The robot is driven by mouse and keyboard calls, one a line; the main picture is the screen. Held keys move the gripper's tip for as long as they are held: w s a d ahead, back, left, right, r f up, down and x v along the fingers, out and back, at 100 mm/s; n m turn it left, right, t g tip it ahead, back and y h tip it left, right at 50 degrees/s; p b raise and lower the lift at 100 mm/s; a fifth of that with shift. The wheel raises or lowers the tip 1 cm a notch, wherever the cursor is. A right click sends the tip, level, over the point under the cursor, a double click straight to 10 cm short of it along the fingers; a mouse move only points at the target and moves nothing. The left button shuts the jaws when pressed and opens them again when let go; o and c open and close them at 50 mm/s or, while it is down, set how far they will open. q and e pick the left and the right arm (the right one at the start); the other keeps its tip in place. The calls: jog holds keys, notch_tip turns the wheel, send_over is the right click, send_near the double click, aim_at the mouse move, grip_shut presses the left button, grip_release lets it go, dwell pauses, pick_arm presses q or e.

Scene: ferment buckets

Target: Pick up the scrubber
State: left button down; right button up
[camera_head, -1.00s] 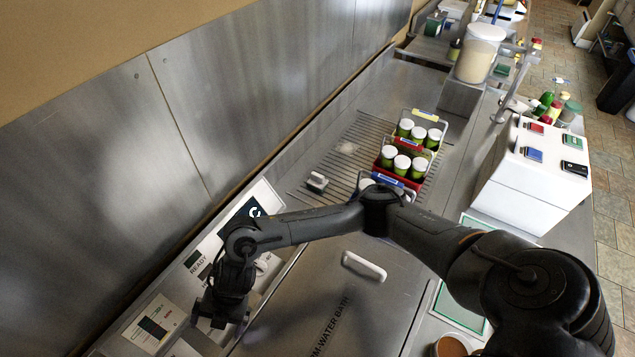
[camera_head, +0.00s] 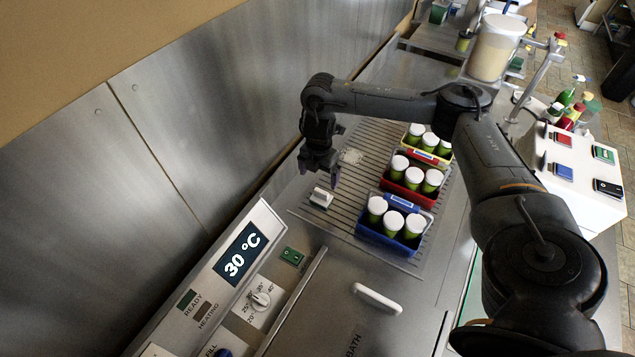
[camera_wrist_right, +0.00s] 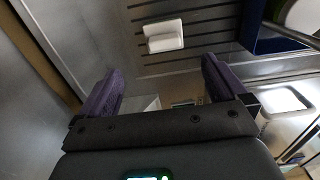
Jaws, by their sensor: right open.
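The scrubber (camera_head: 321,197) is a small block with a white handle. It lies on the slatted drain rack (camera_head: 300,212) near its left front corner, and in the right wrist view the scrubber (camera_wrist_right: 163,36) shows as a white block beyond the fingertips. My right gripper (camera_head: 320,170) is open and empty, above the rack and just behind the scrubber in the head view. In the right wrist view its two purple fingers (camera_wrist_right: 162,75) stand wide apart, with nothing between them. My left gripper is not in view.
Blue (camera_head: 372,238), red (camera_head: 425,200) and yellow-labelled racks of white-capped jars stand right of the scrubber. The water-bath control panel (camera_head: 235,262), reading 30 °C, is in front left. A steel wall (camera_head: 170,120) runs along the left. A white box (camera_head: 575,185) is at right.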

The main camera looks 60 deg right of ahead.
aim_at(322, 192)
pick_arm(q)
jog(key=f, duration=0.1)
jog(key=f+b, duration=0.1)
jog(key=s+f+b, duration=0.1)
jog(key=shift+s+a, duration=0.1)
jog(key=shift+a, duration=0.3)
pick_arm(e)
jog(key=f, duration=0.4)
jog(key=shift+s+f, duration=0.2)
jog(key=shift+f, duration=0.5)
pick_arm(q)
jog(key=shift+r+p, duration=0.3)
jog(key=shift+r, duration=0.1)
pick_arm(e)
jog(key=shift+d+f, duration=0.1)
jog(key=shift+f, duration=0.25)
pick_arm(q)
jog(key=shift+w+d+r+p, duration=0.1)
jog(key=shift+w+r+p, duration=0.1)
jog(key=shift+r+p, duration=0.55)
pick_arm(e)
jog(key=f, duration=0.3)
jog(key=shift+s+d+f, duration=0.1)
jog(key=shift+s, duration=0.15)
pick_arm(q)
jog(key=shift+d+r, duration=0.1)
pick_arm(e)
jog(key=shift+f, duration=0.7)
jog(key=shift+c, duration=0.2)
